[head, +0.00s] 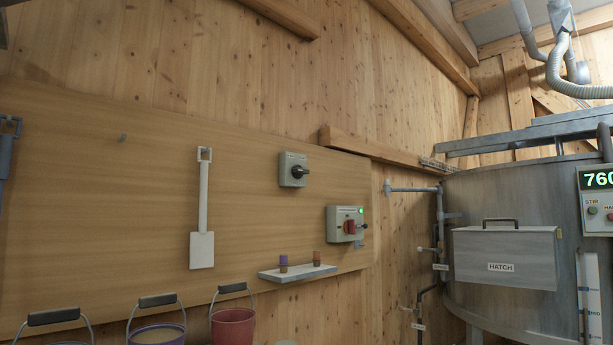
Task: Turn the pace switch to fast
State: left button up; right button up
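Two grey switch boxes are fixed to the wooden board on the wall. The upper grey switch box (286,170) has a black rotary knob (299,172) that points to the right. The lower grey switch box (336,215) has a red rotary handle (349,227) and a lit green lamp (361,210). Their lettering is too small to read, so I cannot tell for certain which is the pace switch or what setting it shows. Neither of my grippers is in view.
A small shelf (299,275) with two small coloured items juts out below the boxes. A white shovel (202,210) hangs to the left. Several buckets, one red (233,327), stand low left. The mixer tank (510,205) with its hatch (505,256) fills the right.

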aim_at(298, 171)
jog(key=i+l, duration=0.7)
jog(key=i+l+z, duration=0.05)
jog(key=i, duration=0.05)
